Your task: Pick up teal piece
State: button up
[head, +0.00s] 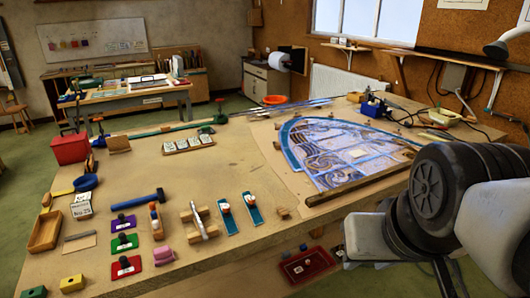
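Two narrow teal-blue flat pieces lie side by side near the front middle of the wooden bench in the head view. The left teal piece (232,226) and the right teal piece (257,217) each have a small orange-and-white item on top. The leaded panel (345,153) lies on the right part of the bench and has a teal curved border along its left side. I cannot tell which teal part the task names. My arm reaches in from the right edge, beyond the bench's front edge. My gripper is not visible.
A wooden batten (358,188) lies along the panel's front. A red tray (307,266) sits below the bench. Bench left of the panel is fairly clear.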

aim_at(230, 222)
jog(key=i, duration=0.8)
jog(key=i+j+u, duration=0.1)
jog(key=u, duration=0.4)
jog(key=i+u, duration=0.1)
jog(key=u, duration=0.35)
jog(key=i+u, duration=0.1)
jog(key=u, duration=0.4)
jog(key=i+u, duration=0.1)
jog(key=i, duration=0.15)
